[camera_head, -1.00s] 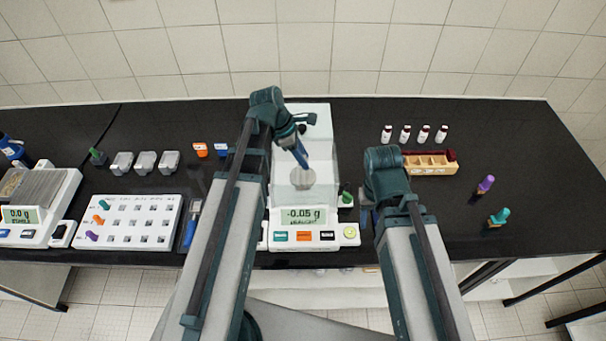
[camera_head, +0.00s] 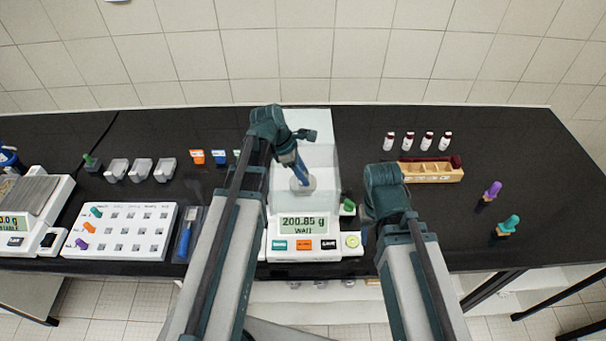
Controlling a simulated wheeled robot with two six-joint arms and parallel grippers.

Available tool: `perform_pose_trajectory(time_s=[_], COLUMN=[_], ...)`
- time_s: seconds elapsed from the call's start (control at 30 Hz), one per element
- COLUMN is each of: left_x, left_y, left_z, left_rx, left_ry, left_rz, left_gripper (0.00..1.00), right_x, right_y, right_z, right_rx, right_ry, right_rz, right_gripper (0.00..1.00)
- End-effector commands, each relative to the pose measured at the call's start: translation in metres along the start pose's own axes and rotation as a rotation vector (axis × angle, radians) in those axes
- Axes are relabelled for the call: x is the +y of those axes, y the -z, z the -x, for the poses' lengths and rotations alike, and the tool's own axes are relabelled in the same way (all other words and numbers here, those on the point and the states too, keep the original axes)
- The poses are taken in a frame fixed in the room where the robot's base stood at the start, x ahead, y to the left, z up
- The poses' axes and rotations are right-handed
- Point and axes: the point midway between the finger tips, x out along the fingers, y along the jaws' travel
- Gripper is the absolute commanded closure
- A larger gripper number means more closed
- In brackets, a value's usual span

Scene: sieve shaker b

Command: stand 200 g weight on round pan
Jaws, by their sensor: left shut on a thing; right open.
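The round pan (camera_head: 309,183) is a small grey disc inside the clear-walled balance (camera_head: 303,247). The balance display reads about 200.85 g with "WAIT" under it. My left gripper (camera_head: 300,174) reaches down into the balance chamber, with its blue fingers shut right over the pan. The 200 g weight is hidden by the fingers, so its outline and tilt cannot be made out; the reading fits it bearing on the pan. My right gripper (camera_head: 367,212) is open, largely hidden under its own arm, to the right of the balance.
A white peg board (camera_head: 120,232) with coloured stoppers and a second balance (camera_head: 35,205) are at left. A wooden rack (camera_head: 432,173), several small vials (camera_head: 408,141) and purple (camera_head: 492,191) and teal (camera_head: 508,224) stoppers are at right.

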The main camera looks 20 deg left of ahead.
Motion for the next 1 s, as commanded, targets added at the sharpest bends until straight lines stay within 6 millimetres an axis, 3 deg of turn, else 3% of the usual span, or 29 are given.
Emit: perform_pose_trajectory(time_s=[0.07, 0.1, 0.23, 0.67, 1.0], left_x=[0.0, 0.0, 0.0, 0.0, 0.0], left_y=[0.002, 0.001, 0.001, -0.001, -0.003], left_z=[-0.004, -0.002, -0.002, 0.002, 0.037], left_rx=[0.0, 0.0, 0.0, 0.0, 0.0], left_ry=[0.0, 0.0, 0.0, 0.0, 0.0], left_rz=[0.0, 0.0, 0.0, 0.0, 0.002], left_gripper=[1.0, 0.54, 0.31, 0.31, 0.31], right_x=[0.0, 0.0, 0.0, 0.0, 0.003], right_y=[0.0, 0.0, 0.0, 0.0, -0.002], right_z=[-0.004, -0.002, -0.002, 0.002, 0.035], right_rx=[0.0, 0.0, 0.0, 0.0, 0.0], right_ry=[0.0, 0.0, 0.0, 0.0, 0.001], right_rz=[0.0, 0.0, 0.0, 0.0, -0.006], right_gripper=[0.5, 0.5, 0.5, 0.5, 0.5])
